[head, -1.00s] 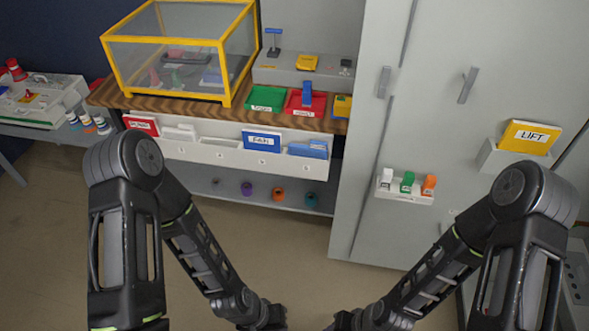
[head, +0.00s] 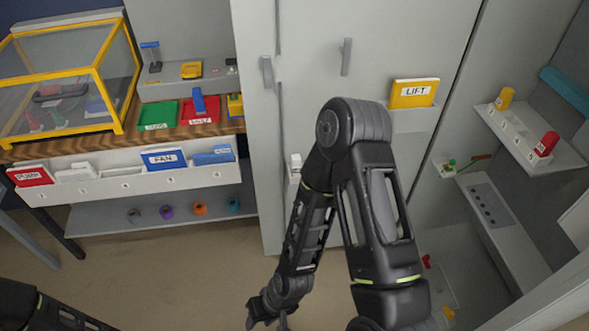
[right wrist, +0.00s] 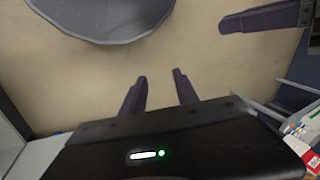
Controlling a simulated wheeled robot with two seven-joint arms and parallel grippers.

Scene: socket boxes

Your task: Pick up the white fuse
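The white fuse (head: 296,163) shows in the head view as a small white block at the front of the tall grey cabinet, just left of my right arm. Its holder is mostly hidden behind that arm, and the green and orange fuses beside it are hidden. My right gripper (head: 268,312) hangs low in the head view, well below the white fuse. In the right wrist view, its two fingers (right wrist: 161,84) are apart with nothing between them. My left arm enters at the lower left of the head view, with its gripper out of that frame. Dark finger-like parts show at the right wrist view's upper right.
A yellow LIFT binder (head: 413,93) sits in a pocket on the cabinet. At right, a shelf (head: 530,150) bears yellow and red blocks. At left stand a yellow-framed clear case (head: 75,75) and a rack of binders (head: 125,183). Floor before the cabinet is open.

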